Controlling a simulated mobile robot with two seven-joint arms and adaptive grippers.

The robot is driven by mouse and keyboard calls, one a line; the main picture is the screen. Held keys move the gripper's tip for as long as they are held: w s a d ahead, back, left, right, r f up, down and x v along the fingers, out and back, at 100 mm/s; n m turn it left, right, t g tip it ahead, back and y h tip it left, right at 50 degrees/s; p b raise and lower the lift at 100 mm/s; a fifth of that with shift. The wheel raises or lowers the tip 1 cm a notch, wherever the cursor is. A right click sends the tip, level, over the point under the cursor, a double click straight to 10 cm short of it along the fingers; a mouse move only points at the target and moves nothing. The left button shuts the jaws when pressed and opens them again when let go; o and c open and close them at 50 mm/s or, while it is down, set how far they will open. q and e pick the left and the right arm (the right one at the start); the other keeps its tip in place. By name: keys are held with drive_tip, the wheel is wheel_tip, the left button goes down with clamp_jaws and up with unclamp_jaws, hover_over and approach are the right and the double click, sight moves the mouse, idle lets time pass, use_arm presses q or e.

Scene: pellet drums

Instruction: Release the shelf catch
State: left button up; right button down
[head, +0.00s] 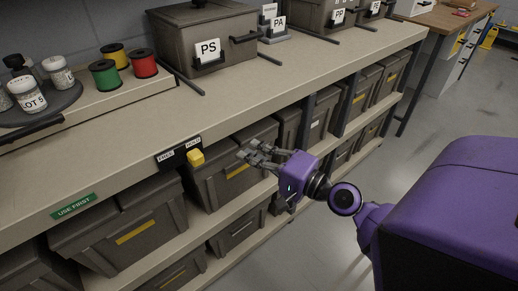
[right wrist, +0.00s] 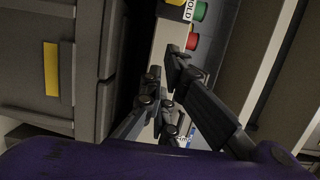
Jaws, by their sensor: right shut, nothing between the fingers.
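The shelf catch is a yellow knob (head: 196,157) on a dark plate (head: 164,159) on the bench's front edge. The plate reads FREE at its left and HOLD at its right. The knob sits at the HOLD end. My right gripper (head: 246,150) is to the right of the knob, apart from it, with its fingers pointing left toward it. In the right wrist view the right gripper (right wrist: 163,67) is shut and empty. The HOLD label (right wrist: 187,10) shows at the top there, and the knob is mostly out of frame. My left gripper is not in view.
Grey bins (head: 120,232) fill the shelves below the bench top (head: 225,105). A PS drum (head: 205,40), red and green spools, and a turntable of jars stand on top. A green USE FIRST label (head: 73,207) is on the edge. Open floor lies at right.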

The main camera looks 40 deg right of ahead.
sight(196, 158)
drive_tip(key=x, duration=0.2)
drive_tip(key=p+x, duration=0.1)
drive_tip(key=x, duration=0.1)
drive_tip(key=p+x, duration=0.1)
drive_tip(key=x, duration=0.1)
drive_tip(key=shift+r, duration=0.25)
drive_tip(key=a+p, duration=0.1)
drive_tip(key=a, duration=0.2)
drive_tip(key=shift+s+a+f+p, duration=0.15)
drive_tip(key=shift+s+p, duration=0.1)
drive_tip(key=shift+p, duration=0.15)
drive_tip(key=shift+a, duration=0.25)
drive_tip(key=shift+f, duration=0.15)
